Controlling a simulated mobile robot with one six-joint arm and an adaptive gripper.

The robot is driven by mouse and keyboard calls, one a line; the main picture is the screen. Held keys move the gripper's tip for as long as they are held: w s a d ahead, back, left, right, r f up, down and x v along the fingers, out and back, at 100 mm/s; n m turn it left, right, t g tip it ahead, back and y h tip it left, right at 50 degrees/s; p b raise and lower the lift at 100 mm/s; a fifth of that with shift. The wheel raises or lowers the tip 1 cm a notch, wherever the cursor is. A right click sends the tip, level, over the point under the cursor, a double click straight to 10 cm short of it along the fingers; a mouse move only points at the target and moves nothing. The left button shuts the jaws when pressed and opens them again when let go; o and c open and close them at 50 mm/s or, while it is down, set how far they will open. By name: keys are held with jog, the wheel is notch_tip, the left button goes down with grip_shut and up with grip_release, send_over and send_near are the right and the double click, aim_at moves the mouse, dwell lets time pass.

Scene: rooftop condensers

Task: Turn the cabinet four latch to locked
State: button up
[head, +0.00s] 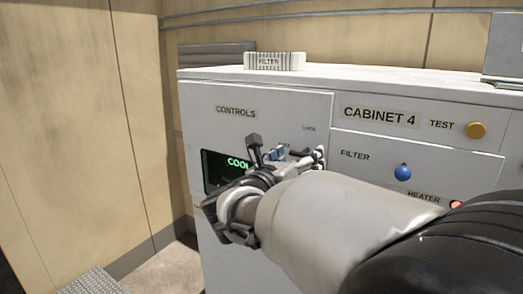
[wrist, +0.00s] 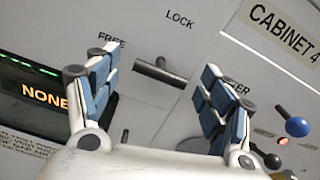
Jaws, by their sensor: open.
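The cabinet four latch (wrist: 161,73) is a dark bar handle on the white control panel in the wrist view. It lies parallel to the label text, its left end near the word FREE; LOCK is printed above it. My gripper (wrist: 158,64) is open, with one blue-padded finger to each side of the latch in the picture; I see no contact. In the head view my gripper (head: 287,151) is in front of the controls panel of cabinet 4 (head: 350,86). The latch cannot be made out there behind my fingers.
A lit display (wrist: 42,92) left of the latch reads NONE. To the right are a blue knob (head: 403,173), a red heater button (head: 456,204) and a yellow test button (head: 475,130). A filter block (head: 274,61) lies on top. A wooden wall (head: 75,120) stands left.

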aim_at(305, 152)
jog(key=shift+x, duration=1.4)
jog(key=shift+c, duration=0.3)
jog(key=c, duration=0.9)
